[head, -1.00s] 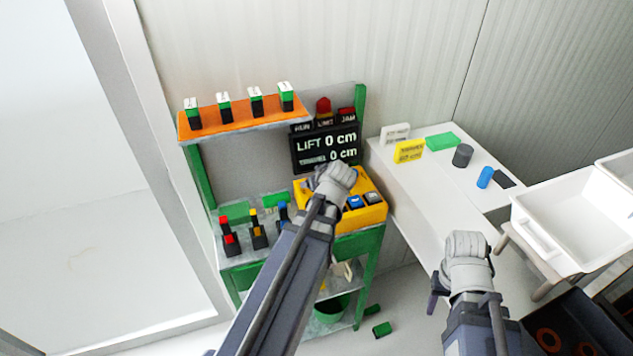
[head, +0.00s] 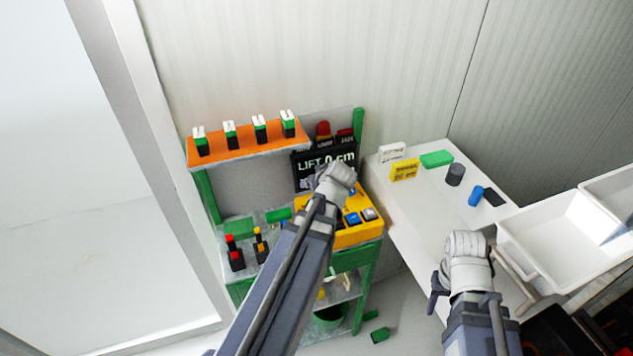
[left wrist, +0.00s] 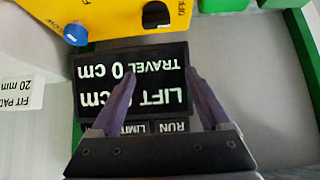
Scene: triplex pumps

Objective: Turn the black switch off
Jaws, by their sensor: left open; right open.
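The black switch (left wrist: 156,14) is a small dark knob on the yellow panel (left wrist: 110,14), at the top edge of the left wrist view, beside an "OFF" mark. Its setting is hard to read, as the view cuts it off. The yellow panel also shows in the head view (head: 345,237), partly behind my left arm. My left gripper (left wrist: 163,78) is open and empty, its fingers in front of the black display (left wrist: 132,82), apart from the switch in the picture. My right gripper (head: 439,287) is open and empty, low at the right by the white table.
The display reads "LIFT 0 cm, TRAVEL 0 cm". A blue knob (left wrist: 76,34) is on the same panel. An orange shelf (head: 245,146) with several blocks is above. The white table (head: 425,215) carries signs and small parts; white bins (head: 570,235) stand at right.

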